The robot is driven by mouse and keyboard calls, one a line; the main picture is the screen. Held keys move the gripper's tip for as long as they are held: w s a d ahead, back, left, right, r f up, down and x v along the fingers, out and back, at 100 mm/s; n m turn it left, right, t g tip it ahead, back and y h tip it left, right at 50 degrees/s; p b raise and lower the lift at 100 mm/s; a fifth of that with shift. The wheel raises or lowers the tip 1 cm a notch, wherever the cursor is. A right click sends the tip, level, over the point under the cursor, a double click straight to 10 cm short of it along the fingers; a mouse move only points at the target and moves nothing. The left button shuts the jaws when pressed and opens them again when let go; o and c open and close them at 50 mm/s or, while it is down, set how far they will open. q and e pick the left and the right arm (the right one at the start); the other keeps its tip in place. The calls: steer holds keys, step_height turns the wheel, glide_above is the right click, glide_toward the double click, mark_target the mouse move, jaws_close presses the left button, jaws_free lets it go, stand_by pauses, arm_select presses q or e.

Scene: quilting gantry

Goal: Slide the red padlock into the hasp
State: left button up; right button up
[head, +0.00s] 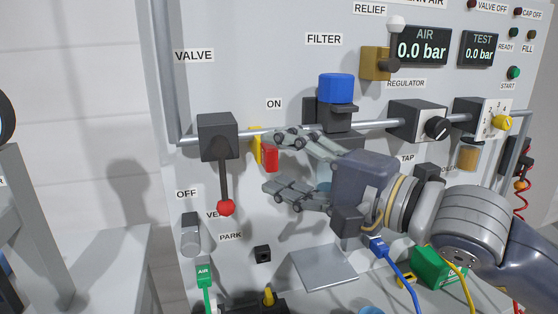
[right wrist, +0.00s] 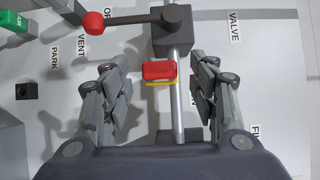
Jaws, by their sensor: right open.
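The small red padlock (head: 271,158) is at the pipe just right of the valve, against a yellow piece (head: 256,145) that looks like the hasp. In the right wrist view the padlock (right wrist: 158,70) lies in front of the pipe, with the yellow hasp (right wrist: 161,83) showing along one edge. I cannot tell how far the two are engaged. My right gripper (head: 277,163) is open, its fingers above and below the padlock in the head view. In the wrist view the fingers (right wrist: 164,64) stand apart on either side, not touching it. My left gripper is not in view.
The valve (head: 218,136) has a lever hanging down to a red ball (head: 226,207), close left of the padlock. A horizontal pipe (head: 375,125) runs behind my fingers. A filter with a blue cap (head: 336,88) is above. A grey plate (head: 323,268) lies below.

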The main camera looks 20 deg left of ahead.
steer(key=v, duration=0.6)
steer(key=shift+s+d, duration=0.2)
steer(key=shift+d, duration=0.15)
